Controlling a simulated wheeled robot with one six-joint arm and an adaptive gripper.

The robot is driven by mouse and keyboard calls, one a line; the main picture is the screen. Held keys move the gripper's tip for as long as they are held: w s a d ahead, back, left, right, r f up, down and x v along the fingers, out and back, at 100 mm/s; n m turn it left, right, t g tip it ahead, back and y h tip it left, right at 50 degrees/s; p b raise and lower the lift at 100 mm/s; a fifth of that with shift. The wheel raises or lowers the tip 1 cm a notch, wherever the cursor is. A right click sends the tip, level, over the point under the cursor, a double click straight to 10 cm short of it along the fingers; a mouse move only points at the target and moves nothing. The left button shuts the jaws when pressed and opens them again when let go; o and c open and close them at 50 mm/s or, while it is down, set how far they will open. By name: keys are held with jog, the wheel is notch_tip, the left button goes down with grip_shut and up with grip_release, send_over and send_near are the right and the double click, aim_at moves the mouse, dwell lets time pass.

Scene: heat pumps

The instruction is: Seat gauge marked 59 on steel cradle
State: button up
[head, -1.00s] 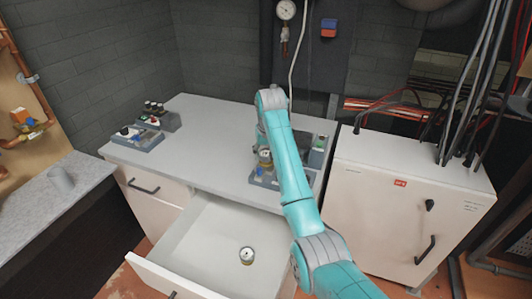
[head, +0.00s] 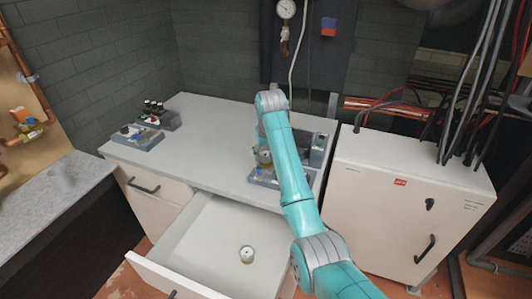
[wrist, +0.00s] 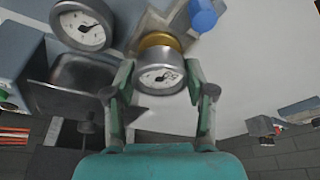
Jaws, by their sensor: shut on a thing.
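My gripper (wrist: 160,92) is shut on a round gauge (wrist: 160,79) with a white dial, steel rim and brass-coloured base. A number shows on its dial but is too small to read surely. In the head view the held gauge (head: 263,157) is at the grey tray on the right of the counter, partly behind my arm. A grey metal holder (wrist: 82,72), which may be the steel cradle, is just left of my gripper in the wrist view. I cannot tell whether the held gauge touches anything below.
Another gauge (wrist: 82,26) stands beyond the metal holder, and a blue part (wrist: 203,14) is nearby. A further gauge (head: 247,255) lies in the open drawer (head: 205,245). More trays (head: 138,138) stand at the counter's left. The counter's middle (head: 205,140) is clear.

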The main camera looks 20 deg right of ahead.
jog(key=shift+f, duration=0.35)
jog(key=o, duration=1.4)
jog(key=shift+o, duration=0.2)
jog(key=shift+v, duration=3.8)
